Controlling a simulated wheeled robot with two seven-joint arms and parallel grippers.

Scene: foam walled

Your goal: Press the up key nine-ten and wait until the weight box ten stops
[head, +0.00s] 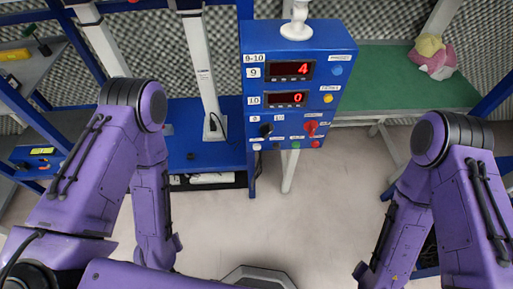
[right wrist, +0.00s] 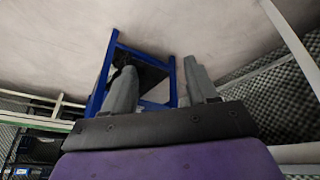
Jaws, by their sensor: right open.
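A blue control box (head: 290,75) stands upright in the upper middle of the head view. Its upper display (head: 291,69), labelled 9, reads 4; its lower display (head: 285,99), labelled 10, reads 0. A blue button (head: 337,70) and a yellow button (head: 327,99) sit right of the displays. Their small labels are unreadable, so I cannot tell which key is up nine-ten. I cannot identify weight box ten. My right gripper (right wrist: 162,88) is open and empty in the right wrist view, above the floor and away from the box. My left gripper's fingers are out of view.
A black knob (head: 266,130) and a red knob (head: 311,127) are lower on the box, above a row of small buttons. A green table (head: 385,85) with a plush toy (head: 433,60) stands right. A blue platform (head: 205,150) with a white post is left. Floor (head: 290,215) is clear.

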